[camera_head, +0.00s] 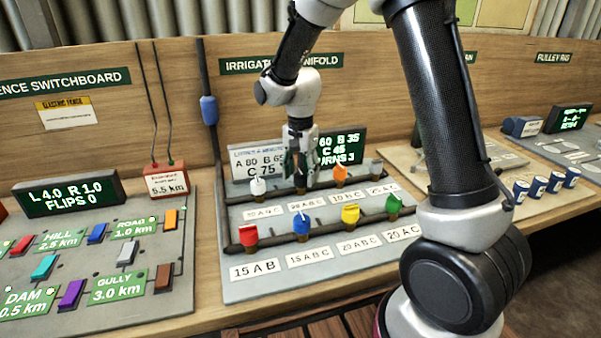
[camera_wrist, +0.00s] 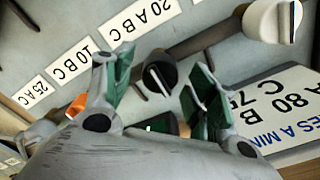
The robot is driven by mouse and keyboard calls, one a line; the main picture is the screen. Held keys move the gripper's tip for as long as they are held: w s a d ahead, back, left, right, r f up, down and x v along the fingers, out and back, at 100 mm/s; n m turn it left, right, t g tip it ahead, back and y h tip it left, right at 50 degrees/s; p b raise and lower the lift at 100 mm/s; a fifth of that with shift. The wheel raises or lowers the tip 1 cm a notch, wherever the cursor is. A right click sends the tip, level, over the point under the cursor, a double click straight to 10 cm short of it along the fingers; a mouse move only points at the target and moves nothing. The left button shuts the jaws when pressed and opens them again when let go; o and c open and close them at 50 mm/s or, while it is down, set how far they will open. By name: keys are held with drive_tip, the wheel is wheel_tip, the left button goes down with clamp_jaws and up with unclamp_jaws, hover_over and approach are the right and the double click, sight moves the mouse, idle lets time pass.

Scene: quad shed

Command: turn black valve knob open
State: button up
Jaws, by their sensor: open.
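The black valve knob (camera_wrist: 160,72) shows in the wrist view as a dark round knob with a pale line across its top. It lies between the two green-padded fingers of my gripper (camera_wrist: 158,78), which is open with a gap on each side of the knob. In the head view my gripper (camera_head: 303,172) points down over the top pipe row of the irrigation board (camera_head: 238,288) and mostly hides the black knob. I cannot tell how deep the fingertips reach around it.
A white knob (camera_head: 258,187) stands left of my gripper; an orange knob (camera_head: 340,174) and a grey one stand right. Red (camera_head: 248,235), blue (camera_head: 301,224), yellow (camera_head: 350,213) and green (camera_head: 393,202) knobs line the front row. A display (camera_head: 340,150) stands close behind my gripper.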

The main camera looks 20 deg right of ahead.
drive_tip(key=shift+c, duration=0.5)
drive_tip(key=c, duration=1)
drive_tip(key=shift+o, duration=0.2)
drive_tip(key=shift+n, duration=0.4)
drive_tip(key=n, duration=0.3)
drive_tip(key=shift+n, duration=0.4)
drive_tip(key=n, duration=0.4)
drive_tip(key=shift+n, duration=0.3)
drive_tip(key=n, duration=0.8)
drive_tip(key=shift+n, duration=0.3)
